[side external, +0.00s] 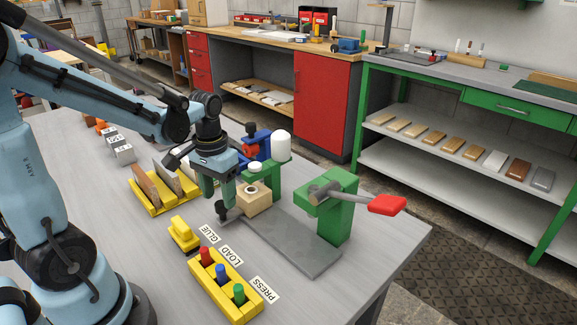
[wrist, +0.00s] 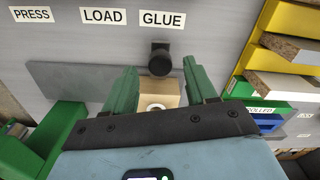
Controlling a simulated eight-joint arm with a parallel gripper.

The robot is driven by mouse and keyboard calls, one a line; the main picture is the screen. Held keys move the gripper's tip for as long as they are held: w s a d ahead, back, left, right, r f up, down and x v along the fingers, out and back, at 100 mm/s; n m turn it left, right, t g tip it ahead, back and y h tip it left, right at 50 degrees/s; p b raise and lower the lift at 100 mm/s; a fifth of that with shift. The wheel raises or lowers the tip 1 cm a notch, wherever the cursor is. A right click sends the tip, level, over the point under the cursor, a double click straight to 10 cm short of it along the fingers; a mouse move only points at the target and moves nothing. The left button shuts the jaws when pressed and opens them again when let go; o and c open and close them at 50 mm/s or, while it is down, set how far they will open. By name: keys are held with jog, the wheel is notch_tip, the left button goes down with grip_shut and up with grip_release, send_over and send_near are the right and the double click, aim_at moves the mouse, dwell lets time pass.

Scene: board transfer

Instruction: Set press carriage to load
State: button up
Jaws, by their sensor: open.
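The carriage's wooden block (side external: 252,198), with a pale ring on top, sits at the glue end of the grey track plate (side external: 305,247). Its black knob (side external: 222,209) sticks out toward the labels. In the wrist view the knob (wrist: 161,58) lines up with the GLUE label (wrist: 161,19), one label away from LOAD (wrist: 103,16). My gripper (wrist: 158,78) is open, its green fingers apart on either side of the knob and block, not touching the knob as far as I see. In the side view my gripper (side external: 222,192) points down just above the knob.
The green press (side external: 330,210) with a red handle (side external: 387,204) stands at the track's far end. A green glue stand with a white bottle (side external: 282,148) is behind the block. A yellow button box (side external: 225,285) and yellow board rack (side external: 150,203) stand nearby.

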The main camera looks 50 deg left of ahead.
jog(key=shift+f, duration=1.2)
jog(key=shift+c, duration=0.3)
grip_shut()
jog(key=shift+d, duration=0.1)
